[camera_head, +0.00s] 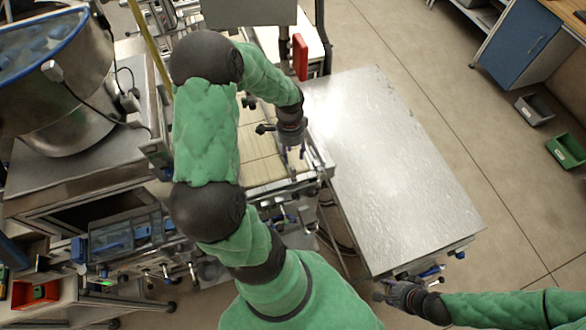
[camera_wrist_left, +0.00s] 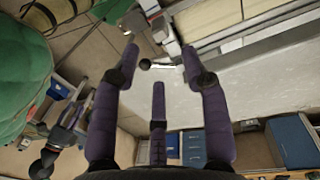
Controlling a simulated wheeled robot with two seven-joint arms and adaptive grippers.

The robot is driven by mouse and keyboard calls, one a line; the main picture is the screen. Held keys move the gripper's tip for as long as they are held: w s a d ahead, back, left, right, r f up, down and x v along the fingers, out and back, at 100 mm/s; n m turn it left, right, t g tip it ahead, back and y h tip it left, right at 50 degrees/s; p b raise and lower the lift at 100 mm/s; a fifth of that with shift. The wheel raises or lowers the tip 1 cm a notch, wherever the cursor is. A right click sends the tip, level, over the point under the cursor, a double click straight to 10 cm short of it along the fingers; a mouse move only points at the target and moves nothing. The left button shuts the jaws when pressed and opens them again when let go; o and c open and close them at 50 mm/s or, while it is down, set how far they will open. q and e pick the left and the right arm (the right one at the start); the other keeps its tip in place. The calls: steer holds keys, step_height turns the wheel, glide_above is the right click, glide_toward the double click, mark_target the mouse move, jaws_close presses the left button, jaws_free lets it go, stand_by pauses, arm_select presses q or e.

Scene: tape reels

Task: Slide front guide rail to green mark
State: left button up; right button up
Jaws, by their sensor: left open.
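My left gripper (camera_head: 293,158) is over the right end of the conveyor machine (camera_head: 262,158), its fingers pointing down. In the left wrist view my left gripper (camera_wrist_left: 162,58) is open and empty. A small lever with a black ball knob (camera_wrist_left: 145,64) shows between its fingertips; I cannot tell whether they touch. Metal rails (camera_wrist_left: 250,28) run along the machine's edge beyond the fingers. I cannot tell which one is the front guide rail. No green mark can be made out. My right gripper (camera_head: 392,291) is at the steel table's front edge; its fingers are too small to read.
A bare steel table (camera_head: 390,160) stands right of the machine, with free room on top. A large metal bowl (camera_head: 55,85) stands at left. A red part (camera_head: 300,56) stands upright behind the left gripper. Grey and green bins (camera_head: 567,150) lie on the floor at right.

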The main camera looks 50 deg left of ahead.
mark_target(293, 167)
arm_select(q)
steer(key=f, duration=0.6)
steer(key=d+f, duration=0.1)
steer(key=f, duration=0.2)
steer(key=shift+s+f, duration=0.15)
steer(key=shift+f, duration=0.05)
jaws_close()
